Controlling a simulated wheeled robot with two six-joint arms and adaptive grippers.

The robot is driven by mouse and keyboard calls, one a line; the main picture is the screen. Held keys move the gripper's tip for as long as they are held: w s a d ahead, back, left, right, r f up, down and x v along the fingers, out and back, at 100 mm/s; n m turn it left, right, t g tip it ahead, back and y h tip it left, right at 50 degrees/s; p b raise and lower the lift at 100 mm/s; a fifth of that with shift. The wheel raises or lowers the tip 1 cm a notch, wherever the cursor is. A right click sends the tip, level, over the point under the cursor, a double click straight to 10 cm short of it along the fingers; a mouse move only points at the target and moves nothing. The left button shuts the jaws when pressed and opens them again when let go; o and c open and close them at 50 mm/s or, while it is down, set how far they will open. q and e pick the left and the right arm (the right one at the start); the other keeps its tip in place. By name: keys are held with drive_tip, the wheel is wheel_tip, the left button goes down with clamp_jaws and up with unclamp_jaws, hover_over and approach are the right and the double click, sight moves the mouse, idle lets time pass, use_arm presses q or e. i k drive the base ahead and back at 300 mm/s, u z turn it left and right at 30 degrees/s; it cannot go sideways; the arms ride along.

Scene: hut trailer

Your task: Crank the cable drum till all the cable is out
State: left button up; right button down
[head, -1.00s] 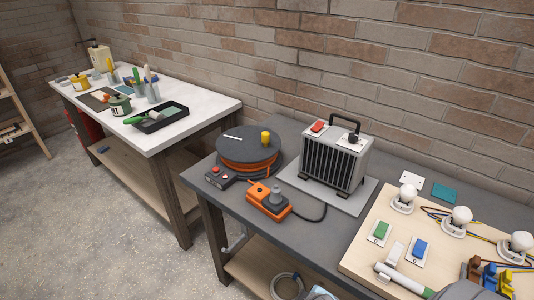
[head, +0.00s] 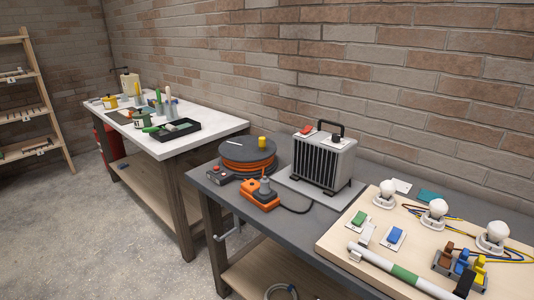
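The cable drum (head: 248,165) stands at the back left of the dark workbench, near the brick wall. Orange cable shows wound between its dark discs. A yellow knob (head: 262,142) stands upright on the right part of its top disc, and a short white mark or stick lies on the left part. An orange socket box (head: 260,195) with a grey plug in it lies in front of the drum. A dark cord runs from the plug towards the heater. Neither of my grippers can be made out, and nothing touches the drum.
A grey heater (head: 323,164) stands right of the drum. A grey box with a red button (head: 221,175) lies at its front left. A wooden board (head: 340,235) with lamps and switches fills the bench's right. A white table (head: 190,146) and ladder-like shelf (head: 41,105) stand left.

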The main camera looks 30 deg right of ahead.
sight(248, 155)
drive_tip(key=u, duration=0.5)
drive_tip(key=i, duration=1.15)
drive_tip(key=z, duration=0.45)
